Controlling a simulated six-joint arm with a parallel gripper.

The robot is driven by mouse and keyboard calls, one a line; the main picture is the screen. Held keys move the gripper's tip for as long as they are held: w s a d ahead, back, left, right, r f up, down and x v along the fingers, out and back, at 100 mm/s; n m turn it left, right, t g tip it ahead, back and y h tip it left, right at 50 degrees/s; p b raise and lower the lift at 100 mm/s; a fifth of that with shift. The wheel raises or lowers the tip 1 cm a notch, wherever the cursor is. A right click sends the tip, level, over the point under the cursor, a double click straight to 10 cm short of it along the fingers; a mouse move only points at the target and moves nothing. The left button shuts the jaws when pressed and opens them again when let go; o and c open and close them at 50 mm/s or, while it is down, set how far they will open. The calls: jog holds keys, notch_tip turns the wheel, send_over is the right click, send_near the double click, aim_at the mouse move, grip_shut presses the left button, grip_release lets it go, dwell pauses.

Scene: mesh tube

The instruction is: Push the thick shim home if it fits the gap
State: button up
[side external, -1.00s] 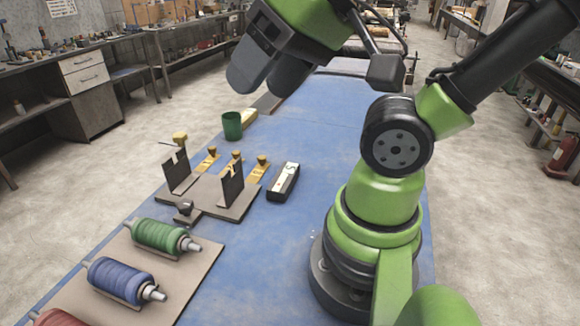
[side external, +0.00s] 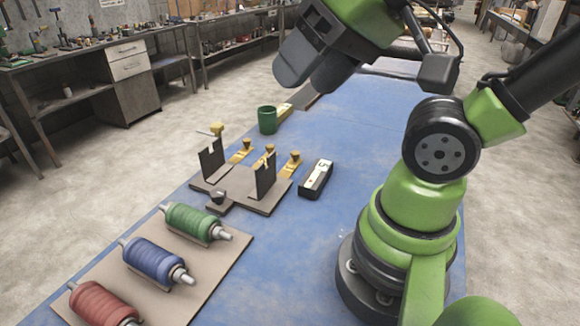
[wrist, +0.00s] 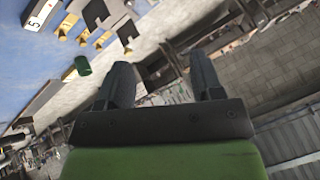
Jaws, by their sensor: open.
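Three brass shims with knobs lie beside the fixture: a left shim (side external: 241,151), a middle shim (side external: 267,156) and a right shim (side external: 291,164). I cannot tell which is thick. The fixture (side external: 228,190) has two upright dark plates, a left plate (side external: 211,159) and a right plate (side external: 264,176), with a gap between them. My gripper (side external: 316,82) is open and empty, high above the far part of the table, away from the shims. In the wrist view its fingers (wrist: 163,82) are spread apart. The shims (wrist: 85,36) and fixture show at that view's upper left.
A black block with a white label (side external: 316,178) lies right of the shims. A green cup (side external: 267,121) stands behind, near a yellow block (side external: 285,109). Green, blue and red spools (side external: 152,260) lie on a board in front. The blue table (side external: 370,130) is clear at the centre right.

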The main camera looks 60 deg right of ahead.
jog(key=c, duration=0.3)
jog(key=shift+w+d+r+m+g, duration=0.15)
jog(key=shift+w+d+m, duration=0.2)
jog(key=shift+w+m, duration=0.15)
jog(key=shift+w+d+r+m+g, duration=0.15)
jog(key=shift+w+d+m, duration=0.2)
jog(key=shift+w, duration=0.25)
jog(key=c, duration=0.8)
jog(key=w+d+m, duration=0.2)
jog(key=w+d+m+g+h, duration=0.1)
jog(key=w+d+m, duration=0.1)
jog(key=shift+w, duration=0.35)
grip_shut()
jog(key=m+g+y, duration=0.1)
jog(key=m+g, duration=0.2)
jog(key=m, duration=0.9)
send_over(295, 157)
jog(key=s, duration=0.2)
notch_tip(295, 157, down, 11)
jog(key=s+d+f+m+y, duration=0.1)
jog(key=s+d+f+m, duration=0.4)
jog(key=d+f, duration=0.4)
jog(key=x, duration=1)
jog(key=shift+a, duration=0.2)
jog(key=shift+w+a+r+t, duration=0.15)
jog(key=shift+w+a+t, duration=0.15)
jog(key=shift+w+a, duration=1.1)
